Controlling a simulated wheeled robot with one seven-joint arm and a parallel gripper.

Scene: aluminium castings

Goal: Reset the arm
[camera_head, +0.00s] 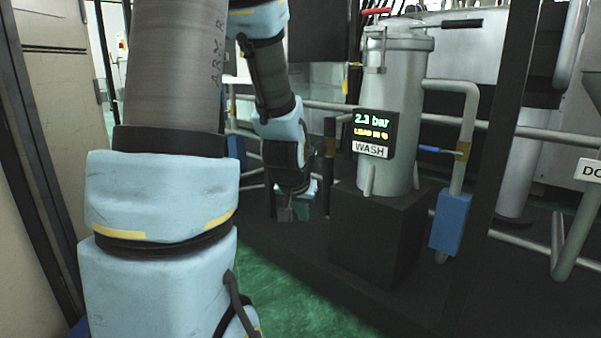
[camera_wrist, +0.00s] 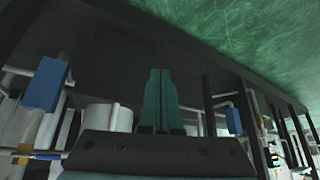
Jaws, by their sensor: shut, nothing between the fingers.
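My light-blue and grey arm stands large at the left of the head view and bends down toward the middle. My gripper (camera_head: 303,213) hangs at its end, pointing downward, left of the dark block under a grey canister. In the wrist view my gripper's two green fingers (camera_wrist: 158,75) are shut together with nothing between them. It touches nothing that I can see.
The grey wash canister (camera_head: 400,110) with a "2.3 bar" display (camera_head: 372,133) stands on a black block (camera_head: 375,235). A pipe with a blue box (camera_head: 450,222) is to its right. A dark post (camera_head: 498,140) stands in front. Green floor (camera_head: 290,305) shows below.

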